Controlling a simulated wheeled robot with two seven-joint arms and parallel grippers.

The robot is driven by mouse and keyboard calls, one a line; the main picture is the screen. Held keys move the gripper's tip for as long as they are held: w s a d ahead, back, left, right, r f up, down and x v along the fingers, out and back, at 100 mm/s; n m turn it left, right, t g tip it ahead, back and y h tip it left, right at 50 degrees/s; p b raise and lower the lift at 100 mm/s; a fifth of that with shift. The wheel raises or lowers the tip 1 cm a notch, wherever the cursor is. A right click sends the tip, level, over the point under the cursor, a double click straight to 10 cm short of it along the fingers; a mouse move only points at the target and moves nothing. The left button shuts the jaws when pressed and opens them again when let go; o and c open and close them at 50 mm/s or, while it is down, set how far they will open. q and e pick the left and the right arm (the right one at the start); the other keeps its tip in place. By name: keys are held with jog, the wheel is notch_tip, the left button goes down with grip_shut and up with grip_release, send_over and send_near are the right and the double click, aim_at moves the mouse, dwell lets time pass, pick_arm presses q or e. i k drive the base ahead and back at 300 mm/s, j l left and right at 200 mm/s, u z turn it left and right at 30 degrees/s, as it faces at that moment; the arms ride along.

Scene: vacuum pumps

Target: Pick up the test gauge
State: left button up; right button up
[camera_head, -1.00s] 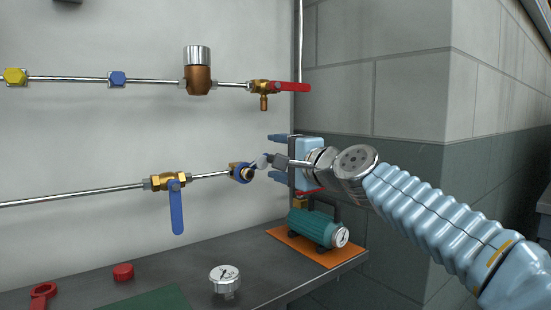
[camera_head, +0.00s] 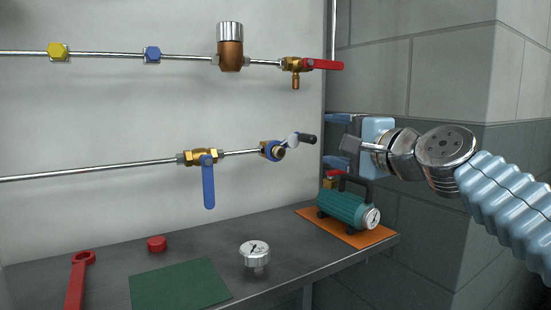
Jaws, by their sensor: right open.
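The test gauge (camera_head: 255,254) is a round silver gauge with a white dial. It stands on the grey bench, right of the green mat. My right gripper (camera_head: 336,132) is open and empty. It is up and to the right of the gauge, above the teal pump, with its fingers pointing left. My left gripper is not in view.
The teal pump (camera_head: 346,208) with its own gauge sits on an orange mat (camera_head: 310,212) at the bench's right end. A green mat (camera_head: 180,286), a red cap (camera_head: 157,244) and a red wrench (camera_head: 78,278) lie left. Pipes with a blue-handled valve (camera_head: 208,180) and an open fitting (camera_head: 273,150) run along the wall.

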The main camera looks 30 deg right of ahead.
aim_at(254, 255)
jog(key=k+l, duration=0.1)
jog(key=k, duration=0.9)
